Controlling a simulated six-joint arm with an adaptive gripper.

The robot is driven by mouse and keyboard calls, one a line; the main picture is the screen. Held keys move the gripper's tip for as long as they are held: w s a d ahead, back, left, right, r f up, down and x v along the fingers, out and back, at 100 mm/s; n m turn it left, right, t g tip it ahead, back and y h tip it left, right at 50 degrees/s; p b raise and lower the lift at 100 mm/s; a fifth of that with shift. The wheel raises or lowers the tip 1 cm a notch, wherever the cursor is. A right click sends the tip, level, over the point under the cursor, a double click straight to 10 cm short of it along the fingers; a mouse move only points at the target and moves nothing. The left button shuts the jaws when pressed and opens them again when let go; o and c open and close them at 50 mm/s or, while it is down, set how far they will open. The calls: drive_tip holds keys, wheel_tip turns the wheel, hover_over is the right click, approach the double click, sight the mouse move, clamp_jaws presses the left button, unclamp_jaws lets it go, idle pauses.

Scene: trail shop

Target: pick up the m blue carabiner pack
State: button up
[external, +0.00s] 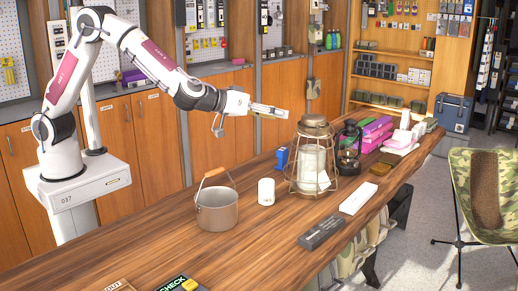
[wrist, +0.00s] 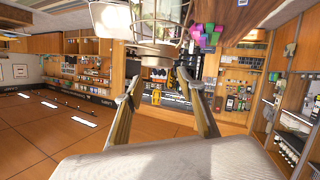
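A small blue item (external: 281,158) stands on the wooden counter, left of the big caged lantern. It may be the blue carabiner pack, but it is too small to read any label or size. My gripper (external: 283,113) is raised well above the counter, level and pointing right, above the blue item and touching nothing. In the wrist view my gripper (wrist: 158,80) has its two fingers spread apart with nothing between them. I cannot make out the blue item in the wrist view.
The caged lantern (external: 327,182) stands close beside the blue item, with a dark lantern (external: 347,157) behind it. A white canister (external: 266,191) and a pot (external: 217,215) are nearer the camera. Pink packs (external: 376,128) lie farther right. The counter's (external: 150,248) near left part is mostly clear.

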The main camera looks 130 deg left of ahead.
drive_tip(key=s+a+f+n+g+y, duration=0.1)
drive_tip(key=s+a+f+n+g, duration=0.2)
drive_tip(key=s+a+f+g, duration=0.4)
drive_tip(key=g, duration=0.1)
approach(279, 154)
drive_tip(key=shift+h, duration=0.4)
drive_tip(key=x, duration=0.5)
drive_tip(key=shift+w+a+r, duration=0.1)
drive_tip(key=shift+w+r, duration=0.1)
drive_tip(key=shift+w, duration=0.15)
drive_tip(key=shift+x, duration=1.3)
drive_tip(key=shift+s+r+x, duration=0.1)
drive_tip(key=shift+s+x, duration=0.05)
drive_tip(key=shift+x, duration=1.15)
drive_tip(key=shift+s+r+x, duration=0.1)
drive_tip(key=shift+x, duration=1.15)
